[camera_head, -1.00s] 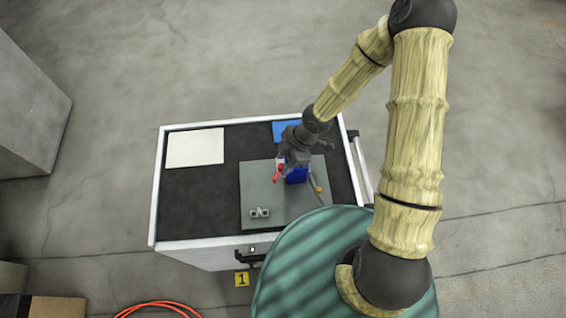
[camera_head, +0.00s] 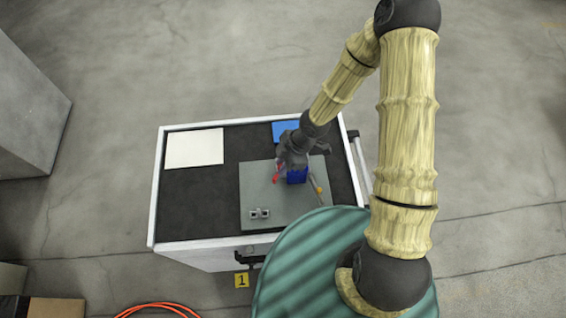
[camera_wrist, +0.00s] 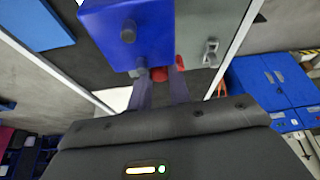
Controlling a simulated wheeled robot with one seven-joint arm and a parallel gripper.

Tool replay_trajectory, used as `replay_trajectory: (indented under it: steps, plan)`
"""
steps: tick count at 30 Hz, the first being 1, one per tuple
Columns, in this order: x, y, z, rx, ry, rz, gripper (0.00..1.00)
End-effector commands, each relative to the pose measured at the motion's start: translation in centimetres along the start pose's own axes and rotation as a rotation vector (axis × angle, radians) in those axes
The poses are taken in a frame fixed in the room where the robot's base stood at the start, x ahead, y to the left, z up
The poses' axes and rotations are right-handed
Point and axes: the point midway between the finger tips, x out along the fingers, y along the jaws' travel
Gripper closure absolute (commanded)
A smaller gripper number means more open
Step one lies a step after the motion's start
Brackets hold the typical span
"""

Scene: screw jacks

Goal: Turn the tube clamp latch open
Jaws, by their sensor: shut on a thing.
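The tube clamp is a blue block (camera_head: 297,175) on a grey plate (camera_head: 262,188), partly hidden under my gripper. Its red latch (camera_head: 276,174) sticks out at the block's left side in the head view. My gripper (camera_head: 284,166) is above and beside the block, shut on the red latch. In the wrist view the blue block (camera_wrist: 180,25) fills the top, with grey bolt heads on it. The red latch (camera_wrist: 159,74) shows between the two fingers, largely hidden by them.
A small metal bracket (camera_head: 259,213) sits on the plate's front left; a rod with an orange ball (camera_head: 318,189) is on the right. A white sheet (camera_head: 195,147) and a blue sheet (camera_head: 286,131) lie at the back. The dark cart top (camera_head: 200,205) is clear at left.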

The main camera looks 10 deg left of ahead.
Motion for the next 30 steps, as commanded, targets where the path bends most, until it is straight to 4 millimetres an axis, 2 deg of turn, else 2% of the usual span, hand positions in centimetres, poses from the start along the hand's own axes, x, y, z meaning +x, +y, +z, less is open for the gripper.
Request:
replay_trajectory:
  steps: [12,22,23,26,30]
  plan:
    - [0.22,0.0,0.07,0.199,0.0,0.088,1.0]
    - [-0.05,0.0,-0.05,0.215,0.002,0.094,1.0]
    - [-0.05,0.01,-0.05,0.215,0.002,0.094,0.79]
    - [-0.05,-0.01,-0.05,0.215,0.002,0.094,0.59]
    - [-0.03,-0.03,-0.03,0.215,0.001,0.093,0.59]
